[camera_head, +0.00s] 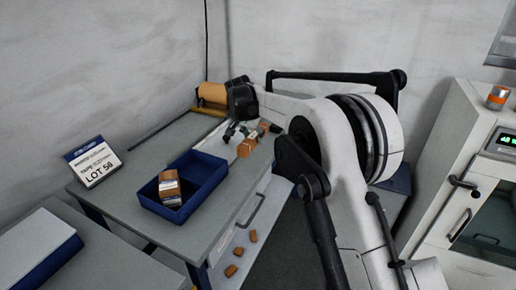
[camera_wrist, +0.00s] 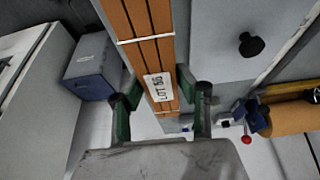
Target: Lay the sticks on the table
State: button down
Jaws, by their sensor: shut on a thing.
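My gripper (camera_head: 240,131) is over the far right part of the grey table (camera_head: 128,192). In the wrist view my gripper (camera_wrist: 160,98) has its green-padded fingers on either side of a bundle of orange-brown sticks (camera_wrist: 150,50). The bundle has a white band and a white LOT label. It shows in the head view as a small brown block (camera_head: 247,148) by the fingers. Whether it touches the table is unclear. More brown bundles (camera_head: 169,182) with pale labels stand in a blue tray (camera_head: 205,195) on the table.
A sign reading LOT 56 (camera_head: 93,161) stands at the table's left edge. A brown roll (camera_head: 213,93) lies at the back. Small brown pieces (camera_head: 238,251) lie low beside the table. A white cabinet (camera_head: 455,170) stands right. The tabletop behind the tray is mostly clear.

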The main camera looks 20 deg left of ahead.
aim_at(260, 154)
jog(key=shift+w+d+f, duration=0.85)
jog(key=shift+w+d, duration=0.1)
jog(key=shift+w, duration=0.05)
jog(key=shift+f, duration=2)
jog(key=shift+f, duration=0.15)
jog(key=c, duration=1.3)
grip_release()
jog(key=shift+o, duration=0.2)
jog(key=v, duration=1.2)
